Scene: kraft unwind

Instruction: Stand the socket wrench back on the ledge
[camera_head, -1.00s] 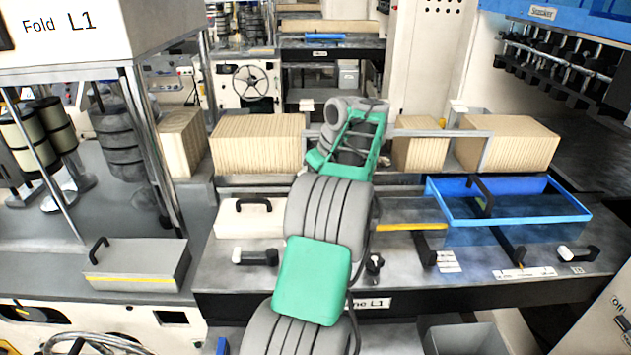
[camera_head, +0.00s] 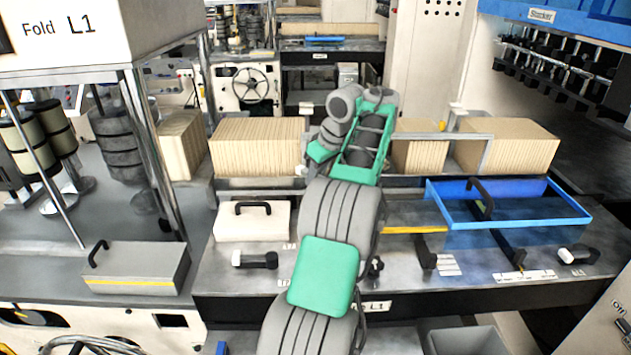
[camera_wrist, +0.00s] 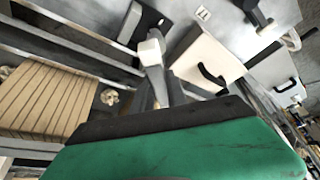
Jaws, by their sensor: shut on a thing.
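My gripper (camera_wrist: 165,88) shows only in part in the wrist view, beyond the green housing of my wrist. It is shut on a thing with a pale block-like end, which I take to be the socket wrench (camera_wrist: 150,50). The wrench's full shape and lower end are hidden. In the head view my own arm covers the gripper; a small pale piece shows just left of my wrist. The ledge (camera_head: 262,184) runs along the back of the bench, in front of the paper stacks. I cannot tell whether the wrench touches it.
A white box with a black handle (camera_head: 252,222) stands on the bench left of my arm. It also shows in the wrist view (camera_wrist: 208,62). Paper stacks (camera_head: 258,147) stand behind the ledge. A blue-rimmed clear bin (camera_head: 510,222) is at the right. Black handles with white ends lie near the front edge.

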